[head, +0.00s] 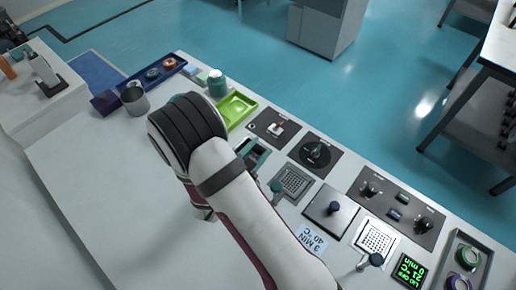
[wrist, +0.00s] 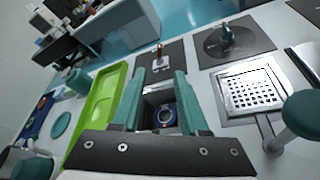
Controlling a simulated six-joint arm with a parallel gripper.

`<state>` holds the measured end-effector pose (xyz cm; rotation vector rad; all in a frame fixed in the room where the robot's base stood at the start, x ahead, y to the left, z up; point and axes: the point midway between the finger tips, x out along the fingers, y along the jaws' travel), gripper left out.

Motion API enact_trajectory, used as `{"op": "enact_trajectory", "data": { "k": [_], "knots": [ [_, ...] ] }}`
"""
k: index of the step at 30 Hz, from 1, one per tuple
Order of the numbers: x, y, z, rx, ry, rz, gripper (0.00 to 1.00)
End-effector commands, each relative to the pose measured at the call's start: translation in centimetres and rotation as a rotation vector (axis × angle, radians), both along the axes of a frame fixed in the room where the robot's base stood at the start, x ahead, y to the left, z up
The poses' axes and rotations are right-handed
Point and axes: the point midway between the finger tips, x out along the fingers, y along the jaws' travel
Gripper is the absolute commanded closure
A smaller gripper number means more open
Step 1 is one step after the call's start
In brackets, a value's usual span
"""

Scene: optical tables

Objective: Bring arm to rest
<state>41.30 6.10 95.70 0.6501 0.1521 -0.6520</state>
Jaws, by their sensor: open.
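My gripper (wrist: 160,80) shows in the wrist view with its two teal fingers apart. A dark square container (wrist: 158,98) lies in view between the fingers, with a round blue-rimmed item (wrist: 165,116) inside it. I see nothing clamped between the fingers. In the head view my white and black arm reaches over the white bench (head: 85,165), and its bulk hides most of the gripper. I cannot tell the exact gap between the fingertips and the container.
A green tray (head: 236,109) lies left of the fingers in the wrist view. Perforated metal plates (head: 376,239), a hot plate with a knob (head: 327,211), a black-based device (head: 316,153) and a display (head: 409,271) crowd the bench right of my arm. A metal cup (head: 135,99) stands left; the bench's left front is bare.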

Motion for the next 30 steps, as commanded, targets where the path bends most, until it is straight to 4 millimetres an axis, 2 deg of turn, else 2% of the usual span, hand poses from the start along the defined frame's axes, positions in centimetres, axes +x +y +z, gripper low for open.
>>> {"op": "enact_trajectory", "data": {
  "k": [5, 7, 8, 10, 11, 12, 13, 14, 15, 16, 18, 20, 21, 25, 27, 30],
  "knots": [
    [0.0, 0.0, 0.0, 0.0, 0.0, 0.0, 0.56],
    [0.0, -0.6, 0.6, 0.008, -0.01, -0.032, 0.56],
    [-0.2, -1.4, 1.3, 0.019, -0.021, -0.07, 0.56],
    [-1.3, -4.7, 4.2, 0.068, -0.067, -0.241, 0.56],
    [-2.3, -6.7, 5.8, 0.103, -0.094, -0.347, 0.56],
    [-4.3, -9.5, 8.0, 0.164, -0.133, -0.518, 0.56],
    [-6.5, -11.6, 9.4, 0.22, -0.161, -0.661, 0.56],
    [-9.0, -13.3, 10.6, 0.285, -0.189, -0.812, 0.56],
    [-12.8, -15.0, 11.9, 0.389, -0.221, -1.021, 0.56],
    [-15.8, -15.6, 12.5, 0.48, -0.242, -1.179, 0.56],
    [-21.9, -14.6, 13.0, 0.716, -0.272, -1.512, 0.56],
    [-25.4, -12.2, 13.1, 0.931, -0.28, -1.743, 0.56],
    [-26.9, -10.2, 13.3, 1.071, -0.276, -1.866, 0.56],
    [-28.4, -5.0, 14.3, 1.432, -0.24, -2.095, 0.56],
    [-28.4, -3.5, 14.9, 1.538, -0.222, -2.143, 0.56],
    [-28.4, -2.7, 15.1, 1.589, -0.209, -2.166, 0.56]
  ]
}}
